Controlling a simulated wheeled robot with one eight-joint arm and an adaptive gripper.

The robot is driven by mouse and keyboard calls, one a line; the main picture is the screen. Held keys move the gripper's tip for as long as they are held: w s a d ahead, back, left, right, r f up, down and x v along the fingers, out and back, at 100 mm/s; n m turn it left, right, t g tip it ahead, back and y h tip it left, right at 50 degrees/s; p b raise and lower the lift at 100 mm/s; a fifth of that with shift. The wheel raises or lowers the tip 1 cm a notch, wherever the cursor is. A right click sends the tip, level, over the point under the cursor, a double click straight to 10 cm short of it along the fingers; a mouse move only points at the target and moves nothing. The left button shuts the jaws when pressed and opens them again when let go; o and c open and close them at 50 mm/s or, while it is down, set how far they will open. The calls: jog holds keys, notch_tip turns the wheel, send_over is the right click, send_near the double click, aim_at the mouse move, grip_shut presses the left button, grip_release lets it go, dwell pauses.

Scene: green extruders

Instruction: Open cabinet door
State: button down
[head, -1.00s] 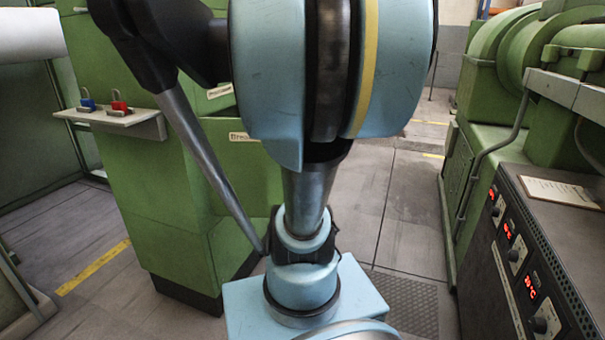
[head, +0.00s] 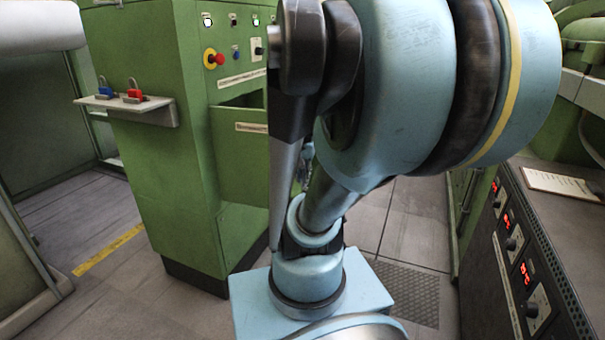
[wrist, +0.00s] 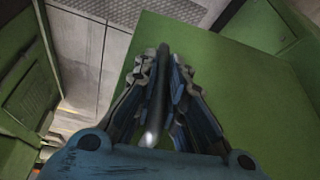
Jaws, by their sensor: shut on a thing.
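The green cabinet (head: 155,175) stands left of my arm in the head view. Its door (head: 240,165) is a green front panel with a label. A darker green area shows above the door's top edge, so it looks ajar, but my arm hides its right side. In the wrist view the green door panel (wrist: 240,110) lies below and right of my gripper (wrist: 163,68). My gripper is shut on a dark bar handle (wrist: 152,125) running between its fingers. The handle is hidden in the head view.
A small shelf (head: 110,105) with red and blue padlocks juts from the cabinet's left side. Buttons and a red emergency stop (head: 214,58) sit above the door. A control console (head: 525,265) stands close on the right. Floor (head: 405,220) is clear between them.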

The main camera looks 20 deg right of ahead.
jog(key=shift+w+r, duration=0.1)
jog(key=c, duration=1.9)
grip_release()
jog(key=shift+a, duration=0.1)
jog(key=shift+v, duration=5.9)
jog(key=s+a+f+n, duration=0.1)
jog(key=f+n, duration=0.1)
jog(key=f, duration=0.3)
jog(key=s+a+f+n+g+y, duration=0.1)
jog(key=s+a+f+n, duration=0.1)
jog(key=f, duration=0.3)
jog(key=s+a+f+n+y, duration=0.1)
jog(key=s+a+f+n, duration=0.1)
jog(key=f, duration=0.3)
jog(key=shift+s+f+g, duration=0.1)
jog(key=shift+f+g, duration=0.1)
jog(key=shift+g, duration=0.1)
